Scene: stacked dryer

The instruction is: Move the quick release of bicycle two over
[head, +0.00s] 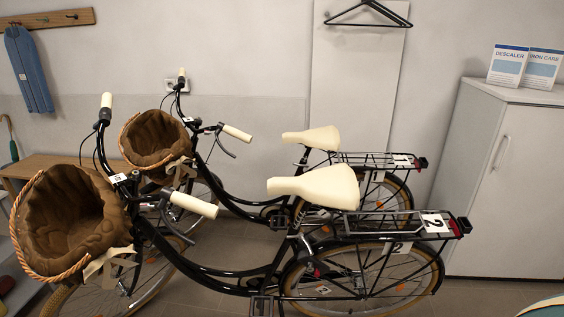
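Bicycle two (213,271) stands nearest in the head view, its front end to the left. It has a black frame, a cream saddle (318,187), and a white plate marked 2 (435,222) on its rear rack. A wicker basket with brown lining (68,225) sits at its front. The seat post area (294,232) below the saddle is dark and small; I cannot clearly make out a quick release there. Neither of my grippers is in view.
A second bicycle with a cream saddle (311,138) stands close behind, partly hidden. A white cabinet (507,185) with two upright cards stands at right. A wooden bench (50,166) is at left. Hangers (368,14) hang on the back wall panel.

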